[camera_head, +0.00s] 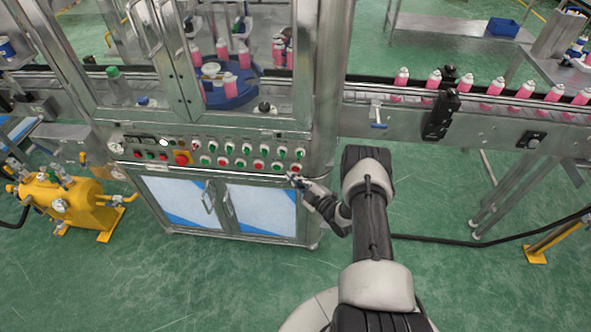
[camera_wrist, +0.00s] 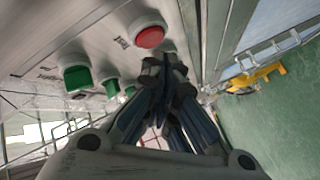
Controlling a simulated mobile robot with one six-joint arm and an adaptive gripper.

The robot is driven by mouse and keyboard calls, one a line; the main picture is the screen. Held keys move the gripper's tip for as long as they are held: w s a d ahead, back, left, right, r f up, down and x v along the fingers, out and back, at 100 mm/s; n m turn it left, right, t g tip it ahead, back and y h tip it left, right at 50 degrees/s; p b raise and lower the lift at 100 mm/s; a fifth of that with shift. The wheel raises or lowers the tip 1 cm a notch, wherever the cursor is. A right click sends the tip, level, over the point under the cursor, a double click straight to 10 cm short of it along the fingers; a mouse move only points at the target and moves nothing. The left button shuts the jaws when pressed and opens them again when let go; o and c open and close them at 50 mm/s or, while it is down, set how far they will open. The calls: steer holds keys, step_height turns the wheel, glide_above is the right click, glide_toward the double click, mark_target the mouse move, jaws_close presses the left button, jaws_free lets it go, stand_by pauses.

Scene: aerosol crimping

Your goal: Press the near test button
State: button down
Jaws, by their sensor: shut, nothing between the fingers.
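In the wrist view a red button (camera_wrist: 150,37) in a white collar, with a "Test" label beside it, stands out from the grey panel. My gripper (camera_wrist: 168,66) is shut and empty, with its fingertips just below this red button in the picture; contact cannot be told. A pale round shape partly shows behind the fingertips. In the head view my gripper (camera_head: 294,179) is at the right end of the control panel (camera_head: 130,143), by the lowest red button there (camera_head: 296,168). Which button the task calls near cannot be told for sure.
Green buttons (camera_wrist: 77,77) sit to the left of the fingers. Several other buttons and a larger red knob (camera_head: 181,158) line the panel. Cabinet doors (camera_head: 255,209) lie below. A conveyor (camera_head: 395,113) with pink cans runs right. Green floor (camera_head: 130,285) is clear in front.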

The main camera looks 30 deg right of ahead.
steer(key=s+a, duration=0.1)
steer(key=s+a+p, duration=0.1)
steer(key=s+p, duration=0.1)
steer(key=s, duration=0.1)
steer(key=shift+s+a, duration=0.1)
steer(key=shift+a, duration=0.3)
stand_by(0.7)
